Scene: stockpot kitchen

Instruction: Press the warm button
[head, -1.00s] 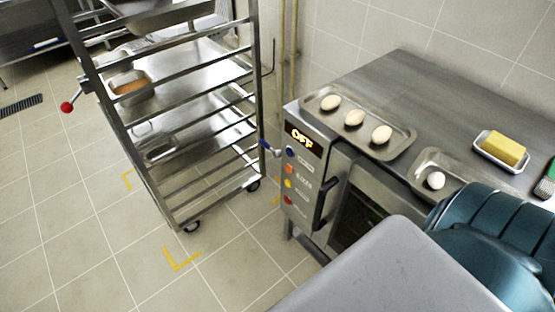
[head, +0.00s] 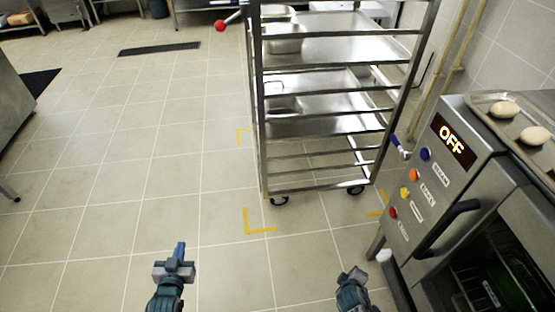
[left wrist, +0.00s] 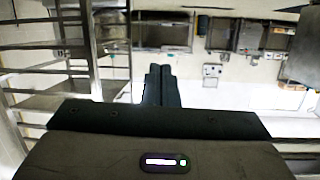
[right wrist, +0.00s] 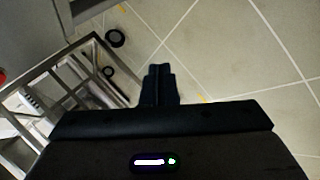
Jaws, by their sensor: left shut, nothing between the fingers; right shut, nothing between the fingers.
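The oven's control panel (head: 424,185) is at the right in the head view, with a lit display (head: 452,141) reading OFF. Below it is a slanting row of buttons: blue (head: 425,154), orange (head: 414,174), yellow (head: 405,191) and red (head: 393,213). Their small labels are too blurred to read, so I cannot tell which is warm. My left gripper (head: 179,255) is shut and empty over the floor, well left of the oven; its fingers show in the left wrist view (left wrist: 160,85). My right gripper (head: 356,275) is shut and empty, below and left of the panel; its fingers show in the right wrist view (right wrist: 158,82).
A steel rack trolley (head: 322,187) on wheels stands left of the oven, holding trays and pans. The oven's dark handle (head: 447,228) juts out right of the buttons. A tray of dough pieces (head: 504,109) lies on the oven top. Open tiled floor (head: 140,205) lies left.

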